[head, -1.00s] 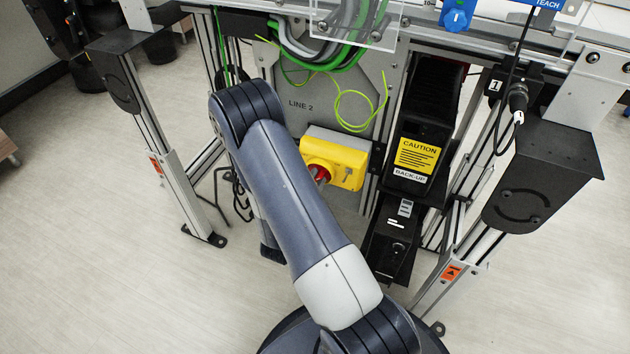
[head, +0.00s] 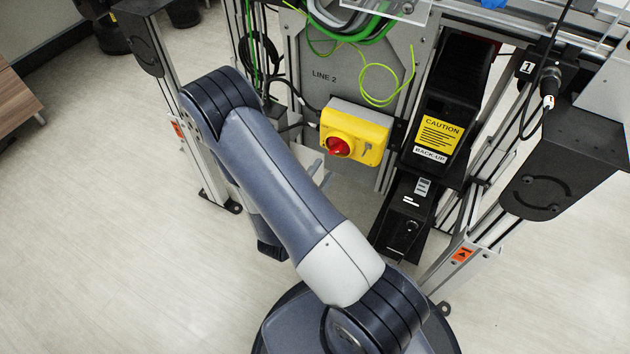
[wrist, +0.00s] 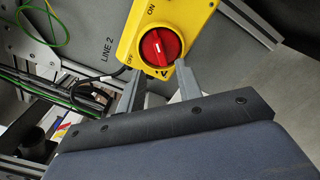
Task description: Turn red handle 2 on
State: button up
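The red handle (head: 338,147) is a round knob on the front of a yellow switch box (head: 372,133), on the grey panel marked LINE 2. In the wrist view the red handle (wrist: 160,47) sits between ON and OFF labels; I cannot tell for sure which one its white mark points to. My gripper (wrist: 161,70) is open and empty. Its two grey fingers are spread just short of the handle, roughly in line with it, and do not appear to grip it. In the head view my gripper is mostly hidden behind my arm, with grey fingers showing below the box.
Green-yellow wires (head: 385,85) loop above the box. A black BACK-UP unit (head: 452,90) with a yellow CAUTION label stands close to its right. Aluminium posts and black brackets (head: 560,165) flank the panel. The floor at left is clear.

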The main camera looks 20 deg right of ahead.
aim_at(335, 153)
jog(key=shift+v, duration=1.65)
jog(key=shift+d, duration=0.1)
jog(key=shift+b+x, duration=0.4)
jog(key=shift+x, duration=4.95)
